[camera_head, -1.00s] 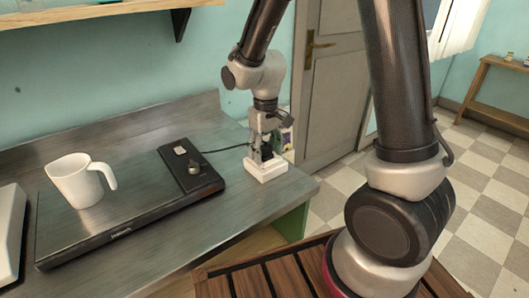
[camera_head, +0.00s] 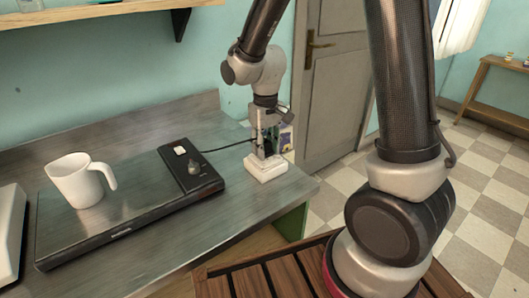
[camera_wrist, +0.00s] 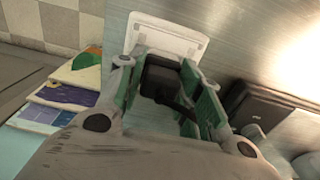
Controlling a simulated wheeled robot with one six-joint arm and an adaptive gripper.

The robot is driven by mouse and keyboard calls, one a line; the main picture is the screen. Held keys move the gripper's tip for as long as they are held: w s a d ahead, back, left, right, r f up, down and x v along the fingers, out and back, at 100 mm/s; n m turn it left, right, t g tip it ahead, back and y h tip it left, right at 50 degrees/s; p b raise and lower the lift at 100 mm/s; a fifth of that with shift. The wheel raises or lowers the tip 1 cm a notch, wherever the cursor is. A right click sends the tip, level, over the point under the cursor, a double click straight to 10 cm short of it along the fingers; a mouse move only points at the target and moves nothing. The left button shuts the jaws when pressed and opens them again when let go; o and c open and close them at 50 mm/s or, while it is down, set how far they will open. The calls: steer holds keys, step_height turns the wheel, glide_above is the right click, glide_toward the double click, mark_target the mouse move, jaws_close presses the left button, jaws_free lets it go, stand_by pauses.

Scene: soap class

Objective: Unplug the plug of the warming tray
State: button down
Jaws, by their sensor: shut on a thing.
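The warming tray (camera_head: 130,212) is a flat dark-edged plate on the steel counter, with a black control panel (camera_head: 190,166) at its right end. Its black cord runs right to the white socket block (camera_head: 266,170) near the counter's right end. My gripper (camera_head: 263,150) points down over this block. In the wrist view, my gripper (camera_wrist: 172,95) has its green-padded fingers on both sides of the black plug (camera_wrist: 163,80), shut on it. The white socket block (camera_wrist: 166,38) shows just beyond the plug. Whether the plug is still seated in the socket is hard to tell.
A white mug (camera_head: 80,180) stands on the warming tray. A white object (camera_head: 10,232) sits at the counter's left edge. Colourful boxes (camera_wrist: 68,92) lie beside the socket block. A wooden shelf (camera_head: 90,12) hangs above. The counter's front is clear.

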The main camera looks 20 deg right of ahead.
mark_target(265, 142)
steer(key=shift+r, duration=2.4)
